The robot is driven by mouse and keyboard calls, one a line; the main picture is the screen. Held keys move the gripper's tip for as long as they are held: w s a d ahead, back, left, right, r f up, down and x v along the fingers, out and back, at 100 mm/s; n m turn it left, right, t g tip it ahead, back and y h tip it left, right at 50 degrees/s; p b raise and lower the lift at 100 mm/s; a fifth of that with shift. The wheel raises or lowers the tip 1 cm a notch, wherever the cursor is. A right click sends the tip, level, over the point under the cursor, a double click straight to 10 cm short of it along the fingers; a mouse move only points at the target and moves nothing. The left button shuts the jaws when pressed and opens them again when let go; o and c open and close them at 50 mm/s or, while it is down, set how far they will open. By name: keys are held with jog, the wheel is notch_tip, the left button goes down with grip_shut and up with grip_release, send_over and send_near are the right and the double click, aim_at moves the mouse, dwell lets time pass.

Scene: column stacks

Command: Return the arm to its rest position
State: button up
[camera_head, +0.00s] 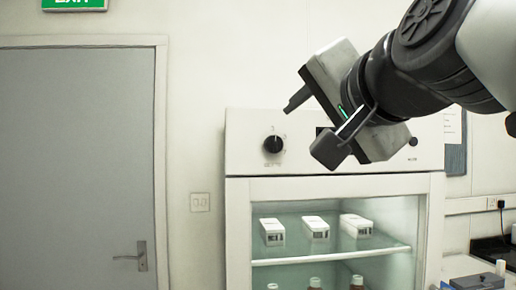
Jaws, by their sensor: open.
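My gripper (312,125) is raised at the upper right, in front of the upper panel of a white cabinet. It points down and to the left. Its two dark fingers are spread apart with nothing between them. My arm comes in from the upper right corner.
The glass-fronted white cabinet (236,205) holds white boxes (316,227) on a shelf and bottles (315,284) below. A grey door (78,160) is at left. A counter (462,266) with small items stands at right. The space left of my gripper looks clear.

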jog(key=s+d+f+n+g+h+p, duration=0.1)
jog(key=s+f+n+g+p, duration=0.2)
jog(key=f, duration=0.7)
jog(key=s+d+f+n+g+h+p, duration=0.1)
jog(key=s+d+f+n+g+p, duration=0.1)
jog(key=f, duration=0.8)
jog(key=s+d+f+n+g+h+p, duration=0.1)
jog(key=s+f+n+g+p, duration=0.3)
jog(key=f, duration=0.6)
jog(key=shift+s+d+f+g+p, duration=0.15)
jog(key=shift+s+d+g+p, duration=0.35)
jog(key=shift+s+g+p, duration=0.4)
jog(key=shift+s, duration=0.15)
